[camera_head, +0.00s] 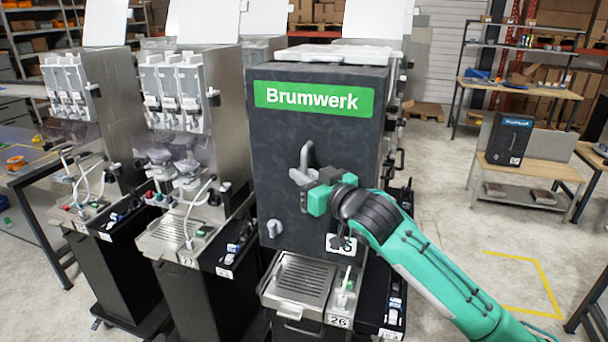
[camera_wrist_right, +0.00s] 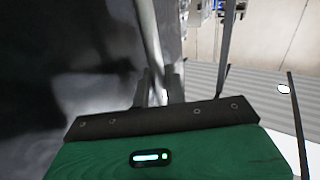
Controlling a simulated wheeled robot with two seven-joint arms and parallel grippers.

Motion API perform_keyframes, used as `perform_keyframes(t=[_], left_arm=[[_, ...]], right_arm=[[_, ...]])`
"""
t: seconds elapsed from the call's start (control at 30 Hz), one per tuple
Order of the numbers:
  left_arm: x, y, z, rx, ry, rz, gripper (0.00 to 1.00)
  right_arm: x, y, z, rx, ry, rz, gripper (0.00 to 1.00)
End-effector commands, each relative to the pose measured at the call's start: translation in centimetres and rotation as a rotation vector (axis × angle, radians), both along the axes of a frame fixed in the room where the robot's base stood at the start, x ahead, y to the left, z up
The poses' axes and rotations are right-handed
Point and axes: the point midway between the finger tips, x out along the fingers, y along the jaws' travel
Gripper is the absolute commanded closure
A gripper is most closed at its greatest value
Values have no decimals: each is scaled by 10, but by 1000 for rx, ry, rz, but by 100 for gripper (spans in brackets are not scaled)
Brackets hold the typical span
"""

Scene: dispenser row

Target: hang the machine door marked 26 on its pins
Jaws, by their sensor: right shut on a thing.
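The machine door (camera_head: 275,140) is a dark grey panel with a green Brumwerk label. It stands upright across the front of the nearest machine in the head view. Its number plate (camera_head: 333,243) is partly covered by my arm; a 6 shows. My right gripper (camera_head: 303,177) is shut on the door's grey handle (camera_head: 306,155). In the right wrist view the fingers (camera_wrist_right: 158,85) close around the handle bar (camera_wrist_right: 147,40). The machine's base carries a plate marked 26 (camera_head: 338,321). The pins are hidden, and I cannot tell whether the door sits on them. My left gripper is not in view.
Two open machines (camera_head: 180,100) (camera_head: 72,100) stand to the left, close beside the door. A drip tray (camera_head: 302,278) lies below the door. The floor between is clear.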

Motion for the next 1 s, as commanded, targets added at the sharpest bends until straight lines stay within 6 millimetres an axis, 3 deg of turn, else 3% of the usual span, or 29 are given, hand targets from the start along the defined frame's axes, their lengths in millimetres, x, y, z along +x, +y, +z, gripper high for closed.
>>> perform_keyframes(t=[0.87,0.9,1.0], left_arm=[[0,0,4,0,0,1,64],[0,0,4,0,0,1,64],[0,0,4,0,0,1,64]], right_arm=[[6,-3,0,1,-7,-2,100],[6,-3,0,1,-7,-2,82],[6,-3,0,0,-5,-2,62]])
